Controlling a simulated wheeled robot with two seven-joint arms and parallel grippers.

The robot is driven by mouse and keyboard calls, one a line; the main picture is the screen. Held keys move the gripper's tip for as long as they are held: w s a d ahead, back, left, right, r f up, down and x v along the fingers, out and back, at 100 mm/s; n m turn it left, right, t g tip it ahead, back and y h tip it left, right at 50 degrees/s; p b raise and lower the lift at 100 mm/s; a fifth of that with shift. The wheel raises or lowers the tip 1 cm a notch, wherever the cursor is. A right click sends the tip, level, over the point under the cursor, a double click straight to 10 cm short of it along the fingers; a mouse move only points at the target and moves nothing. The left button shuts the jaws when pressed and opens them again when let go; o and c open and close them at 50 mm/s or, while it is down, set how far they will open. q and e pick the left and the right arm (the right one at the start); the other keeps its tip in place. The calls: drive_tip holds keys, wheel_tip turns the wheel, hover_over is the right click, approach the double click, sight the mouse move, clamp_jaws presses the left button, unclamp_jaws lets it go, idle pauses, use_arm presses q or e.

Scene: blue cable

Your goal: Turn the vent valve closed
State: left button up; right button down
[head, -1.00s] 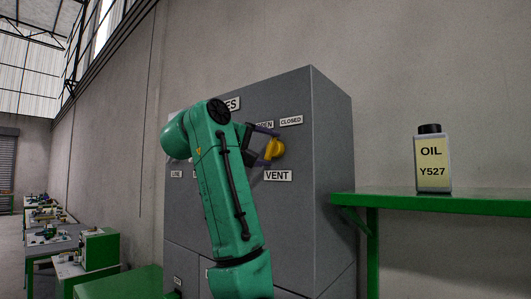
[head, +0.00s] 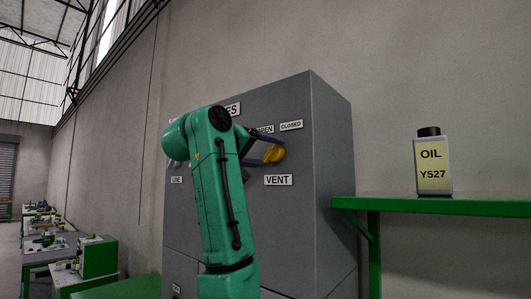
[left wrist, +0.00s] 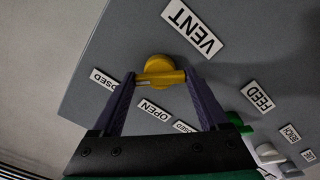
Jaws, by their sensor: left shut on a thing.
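The vent valve has a yellow knob with a bar handle (head: 273,154) on the grey cabinet front, above the VENT label (head: 278,180). OPEN (head: 265,129) and CLOSED (head: 291,126) labels sit above it; the OPEN one is partly hidden by my gripper. My left gripper (head: 265,151) is shut on the handle, with its purple fingers at the handle's two sides. In the left wrist view the yellow handle (left wrist: 160,78) lies between the fingertips, and one finger partly covers the CLOSED label (left wrist: 104,79). My right gripper is not in view.
The cabinet (head: 330,150) carries other valves, with a FEED label (left wrist: 258,96) and a green handle (left wrist: 238,121) in the left wrist view. A green shelf (head: 440,205) at right holds an oil bottle (head: 432,165). Benches (head: 50,255) stand far left.

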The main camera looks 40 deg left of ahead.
use_arm(q)
drive_tip(key=shift+r, duration=0.2)
drive_tip(key=o, duration=1.2)
drive_tip(key=shift+o, duration=0.2)
drive_tip(key=shift+w+f, duration=0.25)
drive_tip(key=s+b, duration=0.6)
drive_tip(key=s, duration=0.8)
drive_tip(key=shift+s+d, duration=0.15)
drive_tip(key=shift+s, duration=0.15)
drive_tip(key=shift+w, duration=0.1)
